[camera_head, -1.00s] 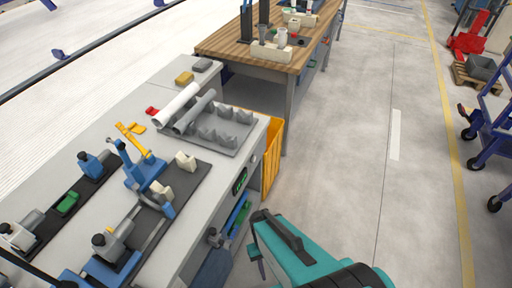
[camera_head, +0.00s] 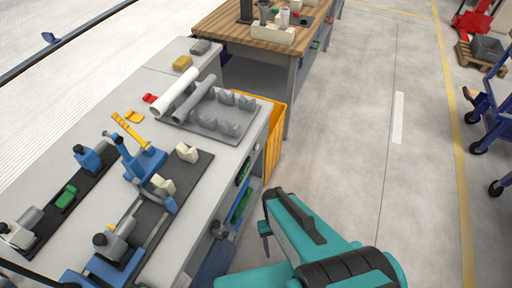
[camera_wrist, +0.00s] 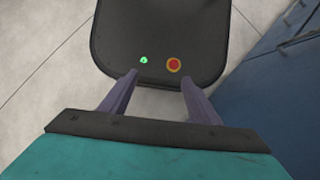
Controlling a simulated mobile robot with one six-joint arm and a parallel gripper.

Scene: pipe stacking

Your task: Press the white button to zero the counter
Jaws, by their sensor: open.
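My gripper (camera_wrist: 160,82) shows in the wrist view with its two purple-grey fingers spread apart and nothing between them. In the head view, my teal arm is at the bottom centre, over the floor to the right of the bench. A small dark counter-like unit with green marks (camera_head: 243,173) is on the bench's right front face, left of and above my arm.
The grey bench (camera_head: 84,112) holds a pipe rack (camera_head: 222,124), two pipes and blue clamping fixtures. A yellow bin (camera_head: 273,148) stands at its end. A wooden-topped table (camera_head: 228,28) is behind. The floor to the right is clear up to a blue cart (camera_head: 488,125).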

